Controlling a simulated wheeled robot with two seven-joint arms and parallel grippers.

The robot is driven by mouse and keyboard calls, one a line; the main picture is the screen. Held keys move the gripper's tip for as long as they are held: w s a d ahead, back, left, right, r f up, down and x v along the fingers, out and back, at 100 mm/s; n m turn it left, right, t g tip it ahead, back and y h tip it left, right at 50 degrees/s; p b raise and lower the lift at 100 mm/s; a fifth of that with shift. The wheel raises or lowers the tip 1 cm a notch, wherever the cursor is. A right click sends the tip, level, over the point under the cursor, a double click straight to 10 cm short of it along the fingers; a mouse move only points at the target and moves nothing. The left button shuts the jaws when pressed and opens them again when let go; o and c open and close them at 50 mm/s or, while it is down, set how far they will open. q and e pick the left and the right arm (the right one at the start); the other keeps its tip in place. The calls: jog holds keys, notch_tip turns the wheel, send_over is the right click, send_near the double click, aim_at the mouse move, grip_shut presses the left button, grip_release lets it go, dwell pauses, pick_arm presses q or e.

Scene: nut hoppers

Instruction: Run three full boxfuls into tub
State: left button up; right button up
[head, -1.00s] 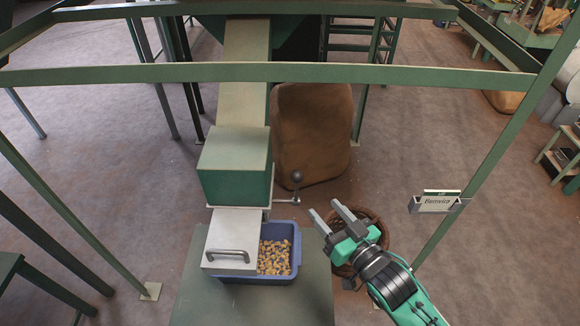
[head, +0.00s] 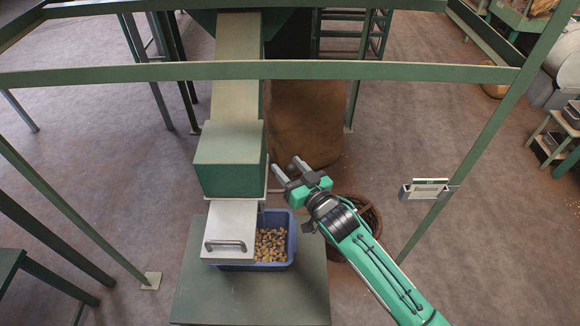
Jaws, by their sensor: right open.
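The blue tub (head: 292,252) stands on a green stand (head: 250,302), with brown nuts (head: 270,245) showing in its right part. A pale plate with a bar handle (head: 228,225) covers its left part. Above it sits the green box (head: 230,160) under a sloping chute (head: 238,75). My right gripper (head: 288,167) is open just right of the box, its fingers pointing up and left. The black-knobbed lever beside the box is mostly hidden by the gripper; I cannot tell whether the fingers touch it. My left gripper is out of view.
A large brown sack (head: 305,125) stands behind the gripper. A wicker basket (head: 372,212) is on the floor beneath my right arm.

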grip_shut()
jog(key=shift+f, duration=0.1)
